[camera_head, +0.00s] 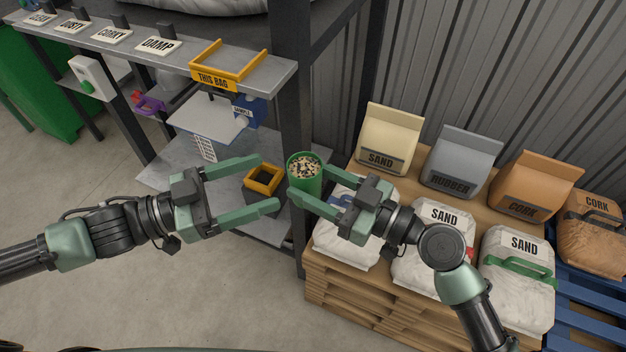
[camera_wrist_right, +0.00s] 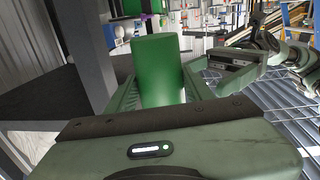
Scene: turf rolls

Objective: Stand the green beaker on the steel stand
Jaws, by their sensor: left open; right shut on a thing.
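The green beaker (camera_head: 305,173) is upright and holds tan and dark granules. My right gripper (camera_head: 307,184) is shut on it from the right. In the right wrist view the beaker (camera_wrist_right: 160,70) stands between the two fingers, and its base is hidden. My left gripper (camera_head: 270,182) is open and empty, with its fingertips pointing at the beaker. A dark box with a yellow rim (camera_head: 263,180) shows between the left fingers, apparently below them. A low grey steel surface (camera_head: 150,180) lies beneath; I cannot tell whether this is the steel stand.
A dark post (camera_head: 291,110) rises just behind the beaker. A shelf (camera_head: 270,75) with a yellow "THIS BAG" holder (camera_head: 214,84) is at upper left. Sand bags (camera_head: 440,262) lie on a wooden pallet stack (camera_head: 350,293) at right. Open floor is at lower left.

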